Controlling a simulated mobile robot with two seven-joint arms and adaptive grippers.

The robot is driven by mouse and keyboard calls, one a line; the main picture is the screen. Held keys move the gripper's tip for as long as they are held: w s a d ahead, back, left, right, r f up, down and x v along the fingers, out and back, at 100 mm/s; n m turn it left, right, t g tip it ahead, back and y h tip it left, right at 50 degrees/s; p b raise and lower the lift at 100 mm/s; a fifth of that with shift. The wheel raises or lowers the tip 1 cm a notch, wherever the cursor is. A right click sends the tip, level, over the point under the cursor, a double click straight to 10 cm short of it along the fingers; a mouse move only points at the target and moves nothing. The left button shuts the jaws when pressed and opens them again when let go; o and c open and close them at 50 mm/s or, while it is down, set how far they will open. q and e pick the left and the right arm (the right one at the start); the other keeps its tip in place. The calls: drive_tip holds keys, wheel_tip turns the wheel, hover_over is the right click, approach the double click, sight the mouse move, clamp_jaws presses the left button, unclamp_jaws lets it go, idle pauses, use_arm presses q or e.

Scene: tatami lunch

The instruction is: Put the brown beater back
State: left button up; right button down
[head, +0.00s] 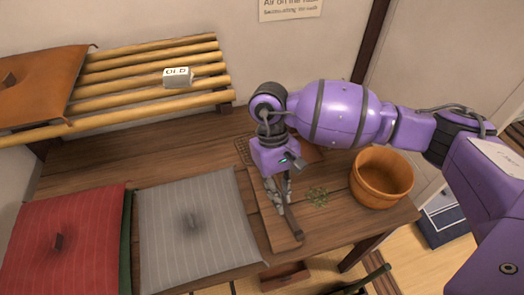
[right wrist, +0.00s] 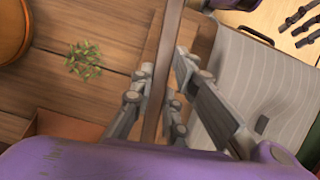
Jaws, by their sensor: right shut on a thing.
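The brown beater (head: 294,222) is a slim dark stick. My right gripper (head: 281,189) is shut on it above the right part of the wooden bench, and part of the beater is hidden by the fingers. In the right wrist view, the beater (right wrist: 168,45) runs between the fingers of my right gripper (right wrist: 160,88). A flat wooden board or tray (head: 262,221) lies under the gripper; I cannot tell whether the beater touches it. Grey fingers, seemingly of my left gripper (right wrist: 300,27), show spread apart at the right wrist view's top right corner.
A grey striped cushion (head: 195,235) and a red cushion (head: 62,240) lie on the left of the bench (head: 170,152). A wooden bucket (head: 381,180) and a green sprig (head: 318,196) are on the right. A bamboo rack (head: 140,98) at the back holds an orange cushion (head: 40,85) and a small labelled block (head: 178,79).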

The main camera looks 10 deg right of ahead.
wheel_tip(320, 180, down, 6)
drive_tip(key=b, duration=0.2)
drive_tip(key=shift+r+b, duration=0.25)
drive_tip(key=shift+b, duration=0.1)
drive_tip(key=shift+f+b, duration=0.45)
drive_tip(key=shift+f, duration=0.15)
drive_tip(key=shift+w, duration=0.1)
drive_tip(key=c, duration=1.6)
unclamp_jaws()
drive_tip(key=shift+c, duration=0.2)
